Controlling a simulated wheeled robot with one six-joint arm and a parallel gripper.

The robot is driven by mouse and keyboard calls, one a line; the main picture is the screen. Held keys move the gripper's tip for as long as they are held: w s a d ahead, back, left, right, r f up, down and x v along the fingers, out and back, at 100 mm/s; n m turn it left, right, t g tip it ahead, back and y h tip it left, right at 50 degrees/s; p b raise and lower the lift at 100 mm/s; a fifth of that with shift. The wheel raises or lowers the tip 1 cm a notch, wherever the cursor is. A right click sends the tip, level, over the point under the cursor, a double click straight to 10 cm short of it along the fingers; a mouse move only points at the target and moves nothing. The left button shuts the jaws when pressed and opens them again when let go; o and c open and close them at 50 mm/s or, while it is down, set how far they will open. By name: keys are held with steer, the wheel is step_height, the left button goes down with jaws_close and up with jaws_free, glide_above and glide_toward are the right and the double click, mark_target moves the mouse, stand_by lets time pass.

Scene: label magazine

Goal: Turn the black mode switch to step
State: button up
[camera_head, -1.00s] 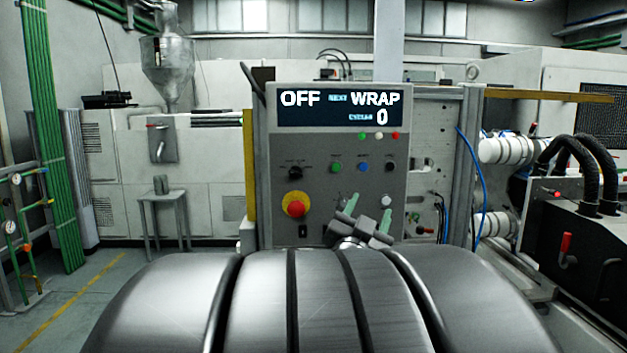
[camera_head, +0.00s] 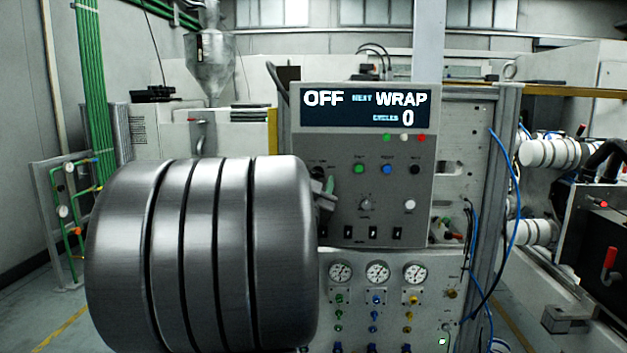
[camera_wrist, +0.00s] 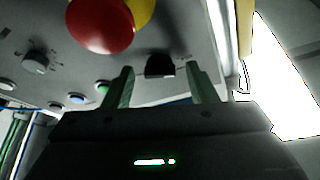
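The black mode switch (camera_wrist: 159,66) shows in the wrist view as a dark knob between my two fingertips, with a gap on each side. In the head view the mode switch (camera_head: 318,172) is at the panel's upper left, partly covered by my gripper (camera_head: 325,188). My gripper is open and empty; its pale green fingers stand around the switch in the wrist view (camera_wrist: 158,87). The switch's pointer and step mark are not readable. The display (camera_head: 365,107) reads OFF, NEXT WRAP, CYCLES 0.
A red stop button (camera_wrist: 100,25) on a yellow base is close to the switch; my arm hides it in the head view. A green button (camera_head: 358,169), a blue button (camera_head: 387,169) and a grey knob (camera_head: 366,205) are to the right. Gauges (camera_head: 378,272) are below.

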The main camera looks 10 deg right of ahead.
steer(key=c, duration=0.8)
steer(key=shift+c, duration=0.2)
